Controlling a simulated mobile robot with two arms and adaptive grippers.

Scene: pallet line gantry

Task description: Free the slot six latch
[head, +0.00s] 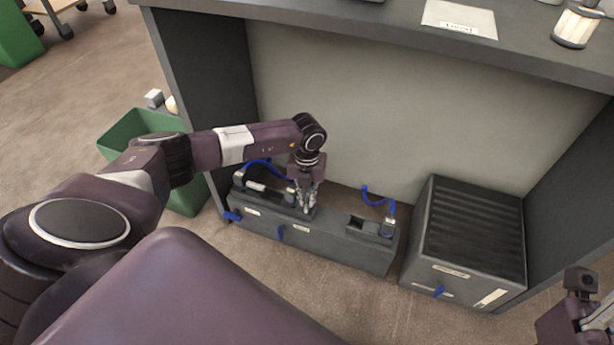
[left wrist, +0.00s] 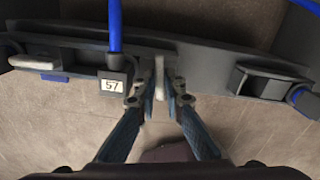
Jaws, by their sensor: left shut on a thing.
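My left gripper (head: 306,205) reaches down onto the long dark grey latch unit (head: 335,248) on the floor under the bench. In the left wrist view, the left gripper (left wrist: 160,95) has its fingers on both sides of a thin light grey latch tab (left wrist: 160,77) and is shut on it. A plug on a blue cable left of the tab has a white label (left wrist: 112,86) that looks like "57" or "S7". No mark for slot six is readable. My right gripper (head: 582,285) shows only partly at the lower right edge, away from the unit; its jaws are unclear.
A dark grey box with a ribbed top (head: 475,235) stands right of the unit. A green bin (head: 135,130) stands at the left by the bench side. The bench top (head: 350,20) overhangs the space.

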